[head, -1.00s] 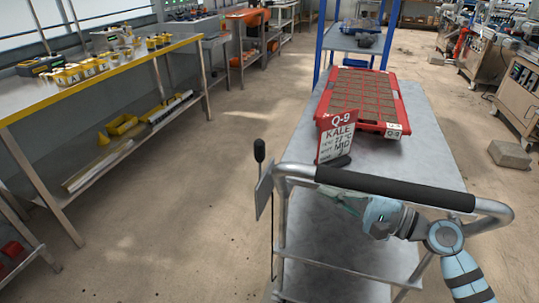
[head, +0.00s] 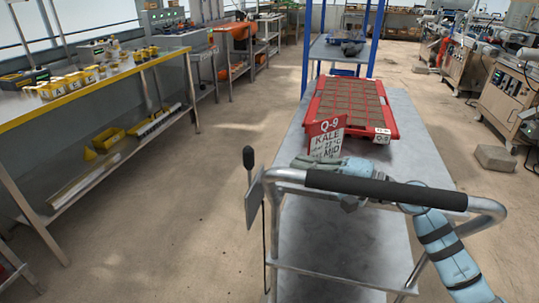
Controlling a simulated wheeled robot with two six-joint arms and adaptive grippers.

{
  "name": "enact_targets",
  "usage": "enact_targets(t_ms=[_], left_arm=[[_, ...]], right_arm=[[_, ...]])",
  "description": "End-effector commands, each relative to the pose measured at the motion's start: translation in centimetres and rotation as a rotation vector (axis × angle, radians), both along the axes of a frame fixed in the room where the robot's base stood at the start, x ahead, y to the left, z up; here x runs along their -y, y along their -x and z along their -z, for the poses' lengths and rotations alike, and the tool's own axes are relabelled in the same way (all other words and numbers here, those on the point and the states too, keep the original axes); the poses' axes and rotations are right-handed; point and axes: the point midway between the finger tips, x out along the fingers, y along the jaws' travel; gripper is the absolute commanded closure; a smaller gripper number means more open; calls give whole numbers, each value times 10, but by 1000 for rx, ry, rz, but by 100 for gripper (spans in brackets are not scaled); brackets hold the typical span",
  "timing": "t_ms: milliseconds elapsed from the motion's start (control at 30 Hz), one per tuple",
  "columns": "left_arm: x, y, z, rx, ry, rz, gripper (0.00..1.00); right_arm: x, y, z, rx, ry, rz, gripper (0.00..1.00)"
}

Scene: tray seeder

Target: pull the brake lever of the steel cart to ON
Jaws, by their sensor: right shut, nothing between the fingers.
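The steel cart (head: 352,262) stands in front of me, with a black padded handle bar (head: 385,190) across its near end. Its brake lever (head: 248,168) is a thin rod with a black knob. It stands roughly upright by a grey plate (head: 254,197) at the cart's left near corner. My right gripper (head: 300,162) is beyond the handle bar, over the cart's near end, to the right of the lever and apart from it. It is shut and empty, partly behind the handle's left end. My left gripper is not in view.
A red seed tray (head: 350,104) lies on the cart top, with a Q-9 kale sign (head: 326,138) at its near side. A yellow-edged bench (head: 100,86) stands at the left. A concrete block (head: 495,158) lies on the floor at the right.

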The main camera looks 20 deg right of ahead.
Motion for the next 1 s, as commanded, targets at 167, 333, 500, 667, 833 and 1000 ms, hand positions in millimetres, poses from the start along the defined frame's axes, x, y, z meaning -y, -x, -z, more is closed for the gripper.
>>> enact_targets(t_ms=[167, 333, 500, 667, 833, 1000], left_arm=[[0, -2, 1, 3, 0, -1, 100], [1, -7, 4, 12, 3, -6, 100], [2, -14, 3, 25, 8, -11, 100], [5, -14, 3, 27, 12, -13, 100], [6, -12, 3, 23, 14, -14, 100], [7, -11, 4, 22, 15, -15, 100]], right_arm=[[-25, -24, -1, 1, -6, -1, 100], [-47, -46, 0, -1, -4, -1, 100], [-58, -58, 0, -1, -1, 0, 100], [-60, -60, 0, -2, 1, 0, 100], [-60, -60, 0, -2, 1, 0, 100], [-60, -59, -1, 8, 6, 0, 100]])
